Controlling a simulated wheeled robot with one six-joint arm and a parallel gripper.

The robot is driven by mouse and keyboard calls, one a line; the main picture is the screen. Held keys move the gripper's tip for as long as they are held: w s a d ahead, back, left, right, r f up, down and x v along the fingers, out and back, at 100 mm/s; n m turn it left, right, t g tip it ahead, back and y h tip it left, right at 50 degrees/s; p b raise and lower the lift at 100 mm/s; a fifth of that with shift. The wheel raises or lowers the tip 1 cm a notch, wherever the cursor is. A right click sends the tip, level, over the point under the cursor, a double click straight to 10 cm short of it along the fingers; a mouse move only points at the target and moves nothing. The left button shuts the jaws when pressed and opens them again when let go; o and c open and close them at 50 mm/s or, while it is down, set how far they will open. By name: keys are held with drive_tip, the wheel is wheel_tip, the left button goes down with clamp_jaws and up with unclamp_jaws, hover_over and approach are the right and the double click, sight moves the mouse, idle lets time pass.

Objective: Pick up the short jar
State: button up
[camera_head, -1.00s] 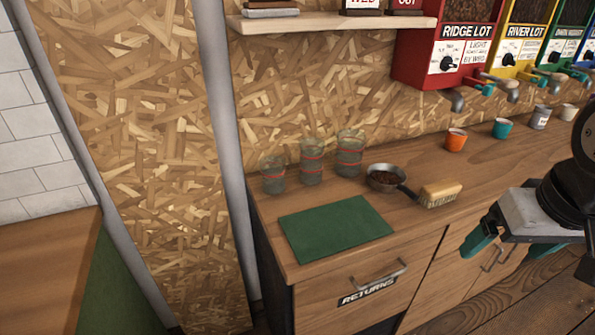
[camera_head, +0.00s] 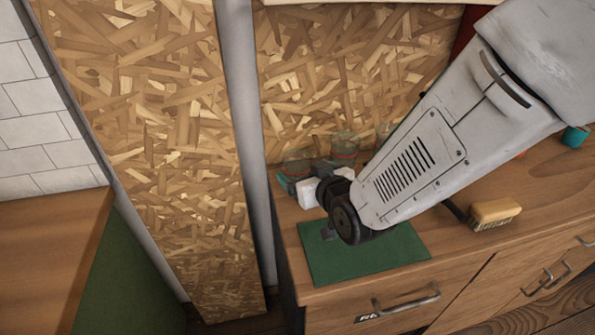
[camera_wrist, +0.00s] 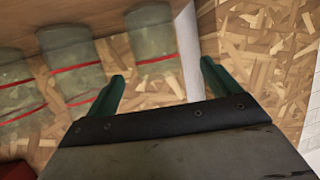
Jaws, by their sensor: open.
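Three clear glass jars with red bands stand in a row at the back left of the counter. The short jar (camera_head: 297,158) is the leftmost in the head view, with its lower part hidden by my gripper (camera_head: 301,176). In the wrist view the scene is upside down, and the short jar (camera_wrist: 152,40), with one red band, is the rightmost. My gripper (camera_wrist: 163,75) is open and empty. The short jar appears ahead of the fingertips, within the gap and nearer the left finger. The middle jar (camera_wrist: 72,60) and tall jar (camera_wrist: 15,90) are left of the fingers there.
A green mat (camera_head: 385,255) lies on the counter under my arm. A wooden brush (camera_head: 495,212) lies to its right. The metal scoop is mostly hidden by my arm. A grey post (camera_head: 250,130) and a chipboard wall (camera_head: 150,130) stand close by the jars.

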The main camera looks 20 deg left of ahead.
sight(292, 160)
drive_tip(key=x, duration=0.6)
drive_tip(key=shift+w+d+f, duration=0.1)
drive_tip(key=shift+w+f, duration=0.05)
drive_tip(key=shift+w, duration=0.2)
drive_tip(key=shift+c, duration=0.3)
drive_tip(key=c, duration=1.1)
